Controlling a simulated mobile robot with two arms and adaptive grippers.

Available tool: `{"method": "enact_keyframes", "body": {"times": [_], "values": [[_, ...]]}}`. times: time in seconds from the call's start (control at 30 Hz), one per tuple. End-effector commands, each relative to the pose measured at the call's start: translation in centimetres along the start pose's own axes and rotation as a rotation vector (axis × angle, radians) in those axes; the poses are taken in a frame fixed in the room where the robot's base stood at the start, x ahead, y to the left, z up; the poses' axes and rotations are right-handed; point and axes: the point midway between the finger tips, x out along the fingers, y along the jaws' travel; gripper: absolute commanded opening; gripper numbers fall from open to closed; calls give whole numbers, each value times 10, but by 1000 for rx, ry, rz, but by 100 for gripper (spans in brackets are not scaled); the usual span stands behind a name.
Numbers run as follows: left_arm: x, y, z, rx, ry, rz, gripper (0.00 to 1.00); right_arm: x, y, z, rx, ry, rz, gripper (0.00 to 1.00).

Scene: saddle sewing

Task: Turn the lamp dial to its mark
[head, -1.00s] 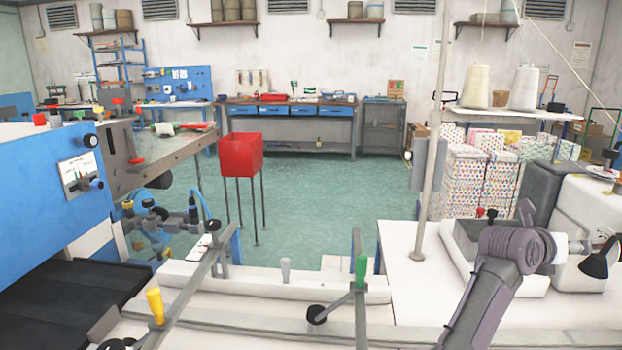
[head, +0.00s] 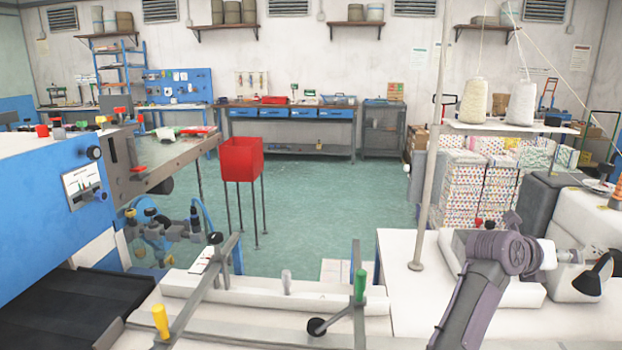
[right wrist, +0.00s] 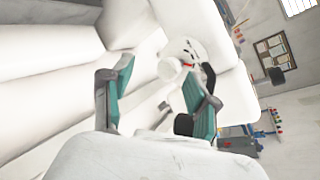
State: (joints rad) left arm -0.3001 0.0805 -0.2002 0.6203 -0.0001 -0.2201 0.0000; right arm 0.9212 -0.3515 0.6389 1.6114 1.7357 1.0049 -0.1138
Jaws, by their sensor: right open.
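A black cone-shaped lamp (head: 592,280) hangs beside the white machine at the right in the head view. In the right wrist view, a pale round dial with dark marks and a red spot (right wrist: 190,52) shows beyond my fingers, with a white round knob-like part (right wrist: 172,69) beside it. I cannot read where the dial points. My right gripper (right wrist: 155,98) is open and empty, its teal fingers apart, with the dial beyond them and not touched. My left gripper is not in view.
A white table carries the machine, and a thin pale pole (head: 437,130) rises from it. Thread cones (head: 474,100) stand behind. Clamp bars with a yellow handle (head: 161,322) and a green handle (head: 360,286) lie to the left. A red bin (head: 242,158) stands on open floor.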

Motion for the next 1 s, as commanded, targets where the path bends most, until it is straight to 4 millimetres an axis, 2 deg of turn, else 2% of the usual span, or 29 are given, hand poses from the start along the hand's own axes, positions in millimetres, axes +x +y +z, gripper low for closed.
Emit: {"method": "enact_keyframes", "body": {"times": [0.03,0.3,0.6,1.0], "values": [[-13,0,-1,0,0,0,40,-12,14,0,-36,20,34,60],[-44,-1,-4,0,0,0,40,-10,16,0,-169,107,35,60],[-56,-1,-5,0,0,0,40,-8,17,-2,-236,155,36,60],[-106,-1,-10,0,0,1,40,-7,18,4,-486,313,35,60]]}}
